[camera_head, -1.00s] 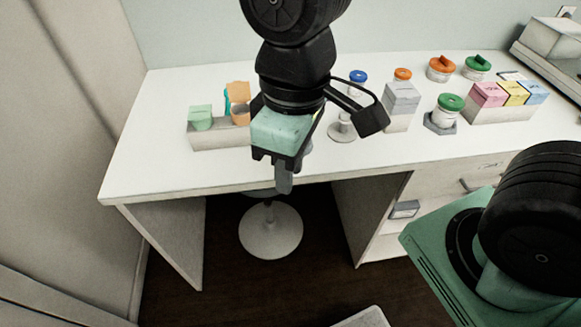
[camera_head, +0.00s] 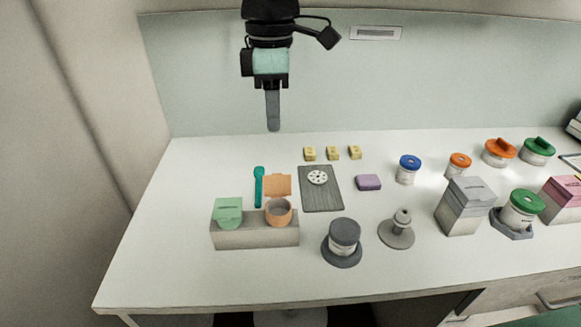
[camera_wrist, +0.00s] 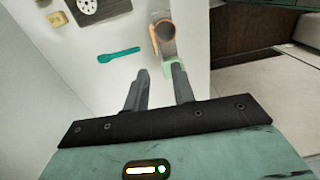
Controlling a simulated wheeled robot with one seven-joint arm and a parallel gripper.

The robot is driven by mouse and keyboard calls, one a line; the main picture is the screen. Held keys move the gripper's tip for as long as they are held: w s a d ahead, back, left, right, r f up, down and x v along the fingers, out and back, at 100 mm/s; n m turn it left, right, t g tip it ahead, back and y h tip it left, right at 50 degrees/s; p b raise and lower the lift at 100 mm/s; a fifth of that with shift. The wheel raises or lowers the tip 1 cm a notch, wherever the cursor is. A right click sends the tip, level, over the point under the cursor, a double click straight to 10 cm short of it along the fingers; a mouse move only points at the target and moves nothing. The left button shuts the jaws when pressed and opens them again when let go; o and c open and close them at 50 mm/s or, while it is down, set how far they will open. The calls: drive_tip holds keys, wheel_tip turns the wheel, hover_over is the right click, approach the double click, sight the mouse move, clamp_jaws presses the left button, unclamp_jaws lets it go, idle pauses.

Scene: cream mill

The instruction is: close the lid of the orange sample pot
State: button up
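The orange sample pot (camera_head: 279,214) sits at the right end of a grey holder block (camera_head: 255,236) near the front left of the table. Its orange lid (camera_head: 277,185) stands open on the pot's far side, and the pot's mouth shows. The pot also shows in the wrist view (camera_wrist: 166,32), at the upper middle. My gripper (camera_head: 273,126) hangs high, seen against the back wall and apart from the pot. In the wrist view my gripper's two fingers (camera_wrist: 159,68) are apart with nothing held between them.
A green pot (camera_head: 228,214) sits in the same holder, left of the orange one. A teal spoon-like tool (camera_head: 259,187) lies just behind the holder. A dark board (camera_head: 321,188), a grey lidded jar (camera_head: 343,240) and a grey knobbed stand (camera_head: 398,231) are to the right. The table's left is clear.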

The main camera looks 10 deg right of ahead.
drive_tip(key=w, duration=0.1)
drive_tip(key=p, duration=0.3)
approach(278, 195)
wheel_tip(278, 195, down, 7)
drive_tip(key=shift+r, duration=0.2)
clamp_jaws()
